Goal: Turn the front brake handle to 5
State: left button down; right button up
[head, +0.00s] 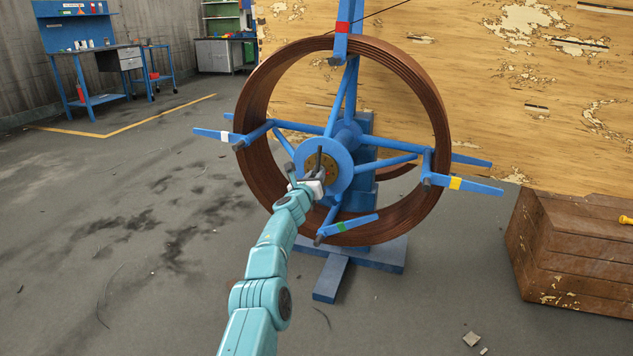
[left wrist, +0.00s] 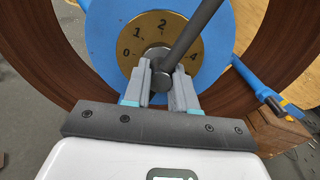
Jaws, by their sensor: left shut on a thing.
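The front brake handle (head: 319,158) is a dark grey bar at the hub of the blue reel. In the left wrist view the handle (left wrist: 196,32) slants up and right from a round grey knob across a brass dial (left wrist: 136,42). The numbers 0, 1, 2 and 4 show; the bar covers the place between 2 and 4, and no 5 is visible. My left gripper (head: 310,181) is at the hub. In the wrist view its fingers (left wrist: 161,82) are shut on the handle's knob end below the dial's middle. My right gripper is not in view.
A large brown spiral pipe coil (head: 440,110) surrounds the hub on blue spokes with colour-banded arms. The blue stand (head: 330,278) rests on the floor. A worn wooden wall (head: 540,90) is behind, a brown wooden chest (head: 570,260) at right. The floor at left is open.

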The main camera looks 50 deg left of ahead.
pick_arm(q)
jog(key=shift+a+r, duration=0.1)
jog(key=shift+r, duration=0.05)
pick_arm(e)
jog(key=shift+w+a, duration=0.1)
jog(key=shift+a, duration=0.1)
pick_arm(q)
jog(key=c, duration=0.9)
grip_release()
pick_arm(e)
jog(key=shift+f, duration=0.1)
pick_arm(q)
jog(key=shift+b+v, duration=2)
jog(key=shift+v, duration=6.15)
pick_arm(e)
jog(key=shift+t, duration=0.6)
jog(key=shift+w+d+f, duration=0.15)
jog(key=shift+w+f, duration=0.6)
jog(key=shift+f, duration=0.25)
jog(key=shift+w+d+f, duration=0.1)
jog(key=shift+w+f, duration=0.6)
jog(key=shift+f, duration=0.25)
